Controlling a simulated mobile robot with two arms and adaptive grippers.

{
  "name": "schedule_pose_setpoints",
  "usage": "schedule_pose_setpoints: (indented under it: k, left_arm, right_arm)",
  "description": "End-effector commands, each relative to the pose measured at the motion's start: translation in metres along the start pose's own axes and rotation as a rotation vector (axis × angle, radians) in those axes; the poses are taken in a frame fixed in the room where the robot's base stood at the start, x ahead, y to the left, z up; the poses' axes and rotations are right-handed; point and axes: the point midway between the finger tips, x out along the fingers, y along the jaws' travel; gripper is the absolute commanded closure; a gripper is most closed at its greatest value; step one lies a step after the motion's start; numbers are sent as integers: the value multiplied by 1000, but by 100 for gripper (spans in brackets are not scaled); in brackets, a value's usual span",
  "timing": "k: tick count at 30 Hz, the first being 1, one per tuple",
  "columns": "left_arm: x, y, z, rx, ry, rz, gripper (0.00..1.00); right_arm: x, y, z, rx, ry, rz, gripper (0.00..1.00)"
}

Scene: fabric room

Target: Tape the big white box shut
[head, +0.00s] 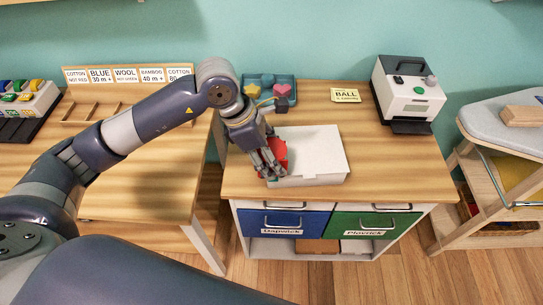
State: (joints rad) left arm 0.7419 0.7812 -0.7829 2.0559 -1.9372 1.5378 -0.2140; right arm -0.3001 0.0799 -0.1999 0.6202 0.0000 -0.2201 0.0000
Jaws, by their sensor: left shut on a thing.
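The big white box (314,152) lies on the wooden top of the drawer cabinet, its flat upper face showing. My left gripper (270,172) reaches down at the left edge of the box and is shut on a red thing (281,151), perhaps a tape dispenser. The red thing is partly hidden by the fingers. It is at the box's left side; I cannot tell whether it touches the box. No tape strip can be made out on the box. My right gripper is not in view.
A teal tray (270,86) with small items stands behind the box. A "BALL" card (345,95) and a white machine (408,90) are at the back right. The cabinet has a blue drawer (283,223) and a green drawer (370,224). The tabletop right of the box is clear.

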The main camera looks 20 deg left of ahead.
Motion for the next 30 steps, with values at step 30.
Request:
schedule_pose_setpoints:
  k: [30]
  left_arm:
    - [0,0,0,0,2,-1,78]
  right_arm:
    - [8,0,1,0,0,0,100]
